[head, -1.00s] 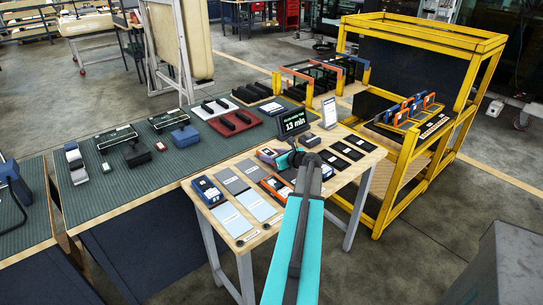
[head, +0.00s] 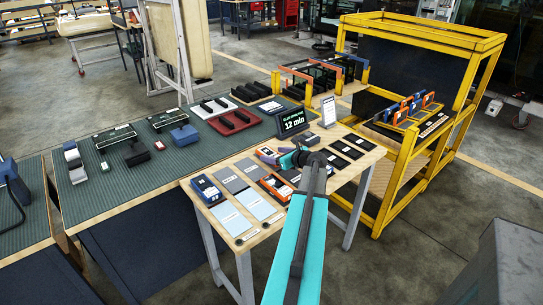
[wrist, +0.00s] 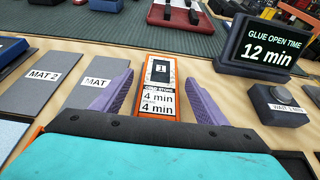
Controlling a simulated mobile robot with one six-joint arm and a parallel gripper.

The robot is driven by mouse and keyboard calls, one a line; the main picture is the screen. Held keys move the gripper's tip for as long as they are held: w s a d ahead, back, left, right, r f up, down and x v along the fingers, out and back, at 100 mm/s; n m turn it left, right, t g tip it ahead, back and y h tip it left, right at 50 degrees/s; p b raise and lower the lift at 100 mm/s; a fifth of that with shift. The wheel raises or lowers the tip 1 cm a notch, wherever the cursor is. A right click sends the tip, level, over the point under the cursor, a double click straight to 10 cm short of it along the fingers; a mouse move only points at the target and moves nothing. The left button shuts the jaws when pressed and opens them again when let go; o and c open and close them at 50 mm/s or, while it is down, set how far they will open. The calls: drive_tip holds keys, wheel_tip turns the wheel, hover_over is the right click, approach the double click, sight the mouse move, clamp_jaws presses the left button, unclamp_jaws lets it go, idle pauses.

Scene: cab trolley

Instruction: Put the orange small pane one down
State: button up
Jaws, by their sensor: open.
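An orange-edged flat piece (wrist: 158,98) shows in the wrist view, with a white face marked 1, "COLD STORE" and "4 min". It lies on the wooden tabletop between the two purple fingers of my gripper (wrist: 158,80). The fingers are spread, with gaps on both sides of it. In the head view my gripper (head: 272,156) is low over the back edge of the small table, around this orange piece. I cannot tell whether it rests directly on the wood.
Grey mats marked MAT (wrist: 97,85) and MAT 2 (wrist: 42,78) lie to the left. A display (wrist: 262,47) reading 12 min and a dark block (wrist: 278,103) stand to the right. Another orange-edged piece (head: 276,188) lies nearer the front. A yellow rack (head: 398,150) stands at the right.

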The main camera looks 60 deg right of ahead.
drive_tip(key=b+v, duration=0.1)
drive_tip(key=v, duration=0.8)
idle(0.8)
